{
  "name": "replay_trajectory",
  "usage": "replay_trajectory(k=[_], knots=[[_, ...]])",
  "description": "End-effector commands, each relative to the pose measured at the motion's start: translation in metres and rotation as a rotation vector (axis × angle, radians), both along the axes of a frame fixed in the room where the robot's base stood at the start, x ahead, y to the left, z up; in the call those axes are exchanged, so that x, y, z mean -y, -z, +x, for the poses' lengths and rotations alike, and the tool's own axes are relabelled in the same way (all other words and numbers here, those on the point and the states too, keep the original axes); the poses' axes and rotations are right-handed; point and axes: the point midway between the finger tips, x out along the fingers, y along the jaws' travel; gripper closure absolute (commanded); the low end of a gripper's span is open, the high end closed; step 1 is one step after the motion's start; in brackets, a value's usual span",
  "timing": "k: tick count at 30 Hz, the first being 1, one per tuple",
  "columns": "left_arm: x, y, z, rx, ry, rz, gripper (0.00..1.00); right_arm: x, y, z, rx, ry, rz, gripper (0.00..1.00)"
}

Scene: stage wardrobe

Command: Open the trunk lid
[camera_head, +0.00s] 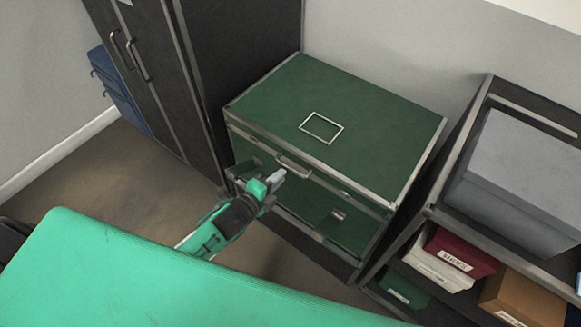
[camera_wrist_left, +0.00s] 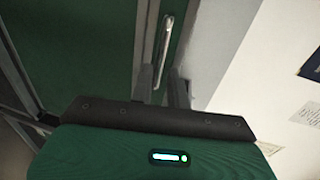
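The green trunk (camera_head: 345,195) stands against the wall, with metal edging. Its lid (camera_head: 385,120) is down and has a pale rectangular outline on top. A metal handle (camera_head: 293,165) is on the front edge of the lid. My left gripper (camera_head: 277,179) is just in front of the trunk, near this handle. In the left wrist view, the handle (camera_wrist_left: 166,38) shows upright in the gap between the two separated fingers of my left gripper (camera_wrist_left: 162,82). I cannot tell whether the fingertips reach around it. My right gripper is not in view.
A dark wardrobe (camera_head: 235,50) stands close at the trunk's left. A blue cabinet (camera_head: 120,95) is at far left. Brown floor (camera_head: 110,170) is open at left.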

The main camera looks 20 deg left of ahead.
Motion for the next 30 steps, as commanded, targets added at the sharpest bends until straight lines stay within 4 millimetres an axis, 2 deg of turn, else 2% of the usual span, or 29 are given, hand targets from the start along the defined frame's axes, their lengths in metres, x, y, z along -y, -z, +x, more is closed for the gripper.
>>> replay_trajectory(k=[6, 12, 23, 24, 27, 30], knots=[[0.012, 0.007, 0.034, 0.001, 0.0, -0.001, 0.83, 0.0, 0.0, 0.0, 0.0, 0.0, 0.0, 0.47], [0.019, 0.011, 0.052, 0.001, 0.001, -0.001, 0.83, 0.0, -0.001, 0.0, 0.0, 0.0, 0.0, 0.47], [0.021, 0.013, 0.056, 0.0, 0.001, -0.001, 0.83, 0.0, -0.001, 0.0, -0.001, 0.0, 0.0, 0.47], [0.021, 0.013, 0.056, 0.0, 0.001, -0.001, 0.85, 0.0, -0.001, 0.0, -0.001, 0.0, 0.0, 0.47], [0.021, 0.013, 0.056, 0.0, 0.001, -0.001, 1.0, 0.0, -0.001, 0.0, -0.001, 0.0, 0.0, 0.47], [0.021, 0.013, 0.056, 0.0, 0.001, -0.001, 1.0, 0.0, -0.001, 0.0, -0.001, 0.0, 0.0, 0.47]])
